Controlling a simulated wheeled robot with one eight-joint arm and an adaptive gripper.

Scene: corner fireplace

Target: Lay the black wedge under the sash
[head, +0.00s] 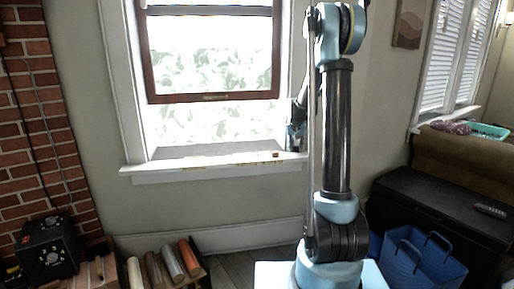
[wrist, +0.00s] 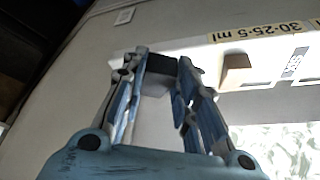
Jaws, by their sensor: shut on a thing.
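The window sash (head: 213,98) has a dark red-brown frame and is raised, with an open gap between its bottom rail and the white sill (head: 190,172). My gripper (head: 296,140) is at the right end of the sill, beside the window frame and partly hidden by my arm. In the wrist view my gripper (wrist: 163,62) is shut on the black wedge (wrist: 158,64), a small dark block between the fingertips. The wedge is held close to the sill; whether it touches cannot be told. In the head view it cannot be made out clearly.
A small tan block (wrist: 237,72) lies on the sill near my gripper, with a printed label strip (wrist: 258,33) beside it. The left part of the sill is clear.

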